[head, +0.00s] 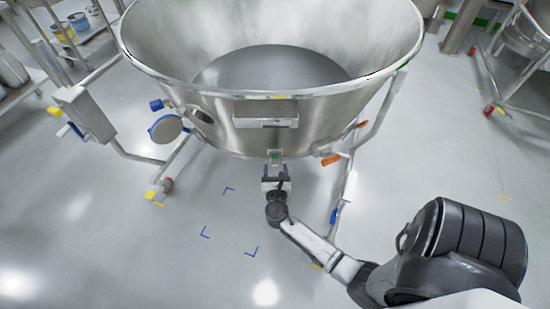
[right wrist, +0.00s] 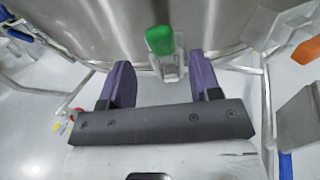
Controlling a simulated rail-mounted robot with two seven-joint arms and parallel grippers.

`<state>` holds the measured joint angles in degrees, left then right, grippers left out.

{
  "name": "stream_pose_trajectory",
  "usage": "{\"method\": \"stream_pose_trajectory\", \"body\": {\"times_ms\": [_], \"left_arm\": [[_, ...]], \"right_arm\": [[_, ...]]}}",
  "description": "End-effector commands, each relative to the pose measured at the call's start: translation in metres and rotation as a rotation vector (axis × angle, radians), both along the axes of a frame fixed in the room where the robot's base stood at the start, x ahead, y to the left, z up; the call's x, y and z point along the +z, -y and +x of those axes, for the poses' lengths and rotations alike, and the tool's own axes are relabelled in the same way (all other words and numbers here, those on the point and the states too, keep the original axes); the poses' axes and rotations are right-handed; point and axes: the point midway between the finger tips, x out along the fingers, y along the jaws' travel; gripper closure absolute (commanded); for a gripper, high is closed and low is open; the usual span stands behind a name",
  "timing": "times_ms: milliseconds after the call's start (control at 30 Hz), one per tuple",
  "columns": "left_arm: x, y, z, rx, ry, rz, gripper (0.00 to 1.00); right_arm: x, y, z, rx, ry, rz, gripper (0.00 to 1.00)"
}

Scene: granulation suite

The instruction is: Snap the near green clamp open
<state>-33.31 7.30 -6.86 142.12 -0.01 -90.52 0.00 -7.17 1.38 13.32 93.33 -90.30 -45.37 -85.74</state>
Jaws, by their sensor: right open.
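The near green clamp (head: 275,155) sits on the lower front wall of the large steel bowl (head: 310,125). In the right wrist view its green tab (right wrist: 160,40) stands above a metal latch body (right wrist: 171,68). My right gripper (head: 276,172) is just below and in front of the clamp. Its two purple fingers (right wrist: 160,85) are apart and empty, with the latch beyond and between them. I cannot tell whether any finger touches it. My left gripper is not in view.
A steel frame on castors carries the bowl, with an orange handle (head: 331,160) to the right and a round blue-rimmed port (head: 166,128) to the left. A grey box (head: 86,113) stands at left. Blue corner marks (head: 206,233) lie on open floor.

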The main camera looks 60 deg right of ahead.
Motion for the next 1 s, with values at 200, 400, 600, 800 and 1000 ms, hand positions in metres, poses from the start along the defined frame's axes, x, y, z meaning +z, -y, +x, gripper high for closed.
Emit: {"method": "stream_pose_trajectory", "body": {"times_ms": [200,400,600,800,1000], "left_arm": [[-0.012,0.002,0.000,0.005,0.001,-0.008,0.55],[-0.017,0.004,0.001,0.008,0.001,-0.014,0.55],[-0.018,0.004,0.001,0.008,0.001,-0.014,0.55],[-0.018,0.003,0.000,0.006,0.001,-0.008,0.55],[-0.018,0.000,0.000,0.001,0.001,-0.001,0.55]], "right_arm": [[-0.001,0.031,0.018,-0.001,0.003,-0.001,0.43],[-0.001,0.046,0.028,-0.001,0.001,0.001,0.43],[0.000,0.053,0.032,-0.001,0.002,0.000,0.43],[0.001,0.053,0.032,0.000,0.001,0.001,0.43],[0.000,0.053,0.032,0.000,0.001,0.001,0.54]]}}
